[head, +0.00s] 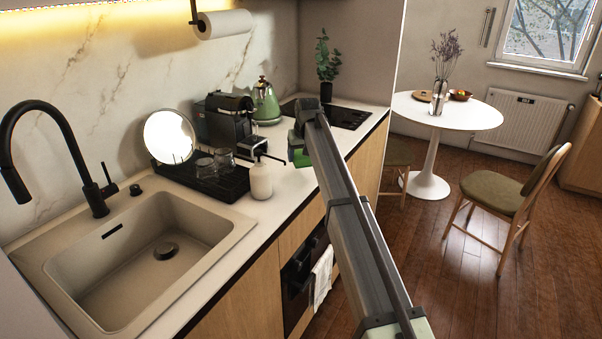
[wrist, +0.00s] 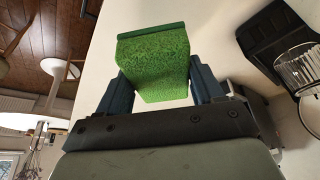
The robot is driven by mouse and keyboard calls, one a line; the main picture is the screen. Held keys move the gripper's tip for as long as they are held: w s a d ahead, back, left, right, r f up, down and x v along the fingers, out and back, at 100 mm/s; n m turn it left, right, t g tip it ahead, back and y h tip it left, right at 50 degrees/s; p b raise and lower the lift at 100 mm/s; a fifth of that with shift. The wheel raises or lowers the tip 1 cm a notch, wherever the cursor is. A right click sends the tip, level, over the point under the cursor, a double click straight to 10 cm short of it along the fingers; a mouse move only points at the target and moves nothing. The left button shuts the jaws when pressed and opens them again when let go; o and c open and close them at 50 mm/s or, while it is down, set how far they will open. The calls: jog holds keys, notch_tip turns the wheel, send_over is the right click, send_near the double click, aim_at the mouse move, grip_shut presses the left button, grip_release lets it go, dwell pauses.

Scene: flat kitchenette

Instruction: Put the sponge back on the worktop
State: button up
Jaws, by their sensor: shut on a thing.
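A green sponge (wrist: 155,65) is between the two fingers of my gripper (wrist: 160,82) in the wrist view. The fingers are shut on its sides. In the head view the sponge (head: 301,158) shows as a small green patch beside my gripper, partly hidden by my arm. The pale worktop (head: 286,189) runs beneath and to the left of it; in the wrist view the worktop (wrist: 98,65) lies behind the sponge. I cannot tell whether the sponge touches the worktop.
A white soap bottle (head: 261,181) and a black drying rack (head: 214,184) with glasses stand left of my gripper. A coffee machine (head: 228,122), a green kettle (head: 265,103) and a dark hob (head: 343,115) are behind. The worktop right of the bottle is clear.

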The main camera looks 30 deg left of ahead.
aim_at(300, 177)
jog(key=shift+f, duration=3.35)
jog(key=o, duration=0.9)
jog(key=shift+f, duration=0.1)
jog(key=shift+o, duration=0.2)
jog(key=v, duration=1.2)
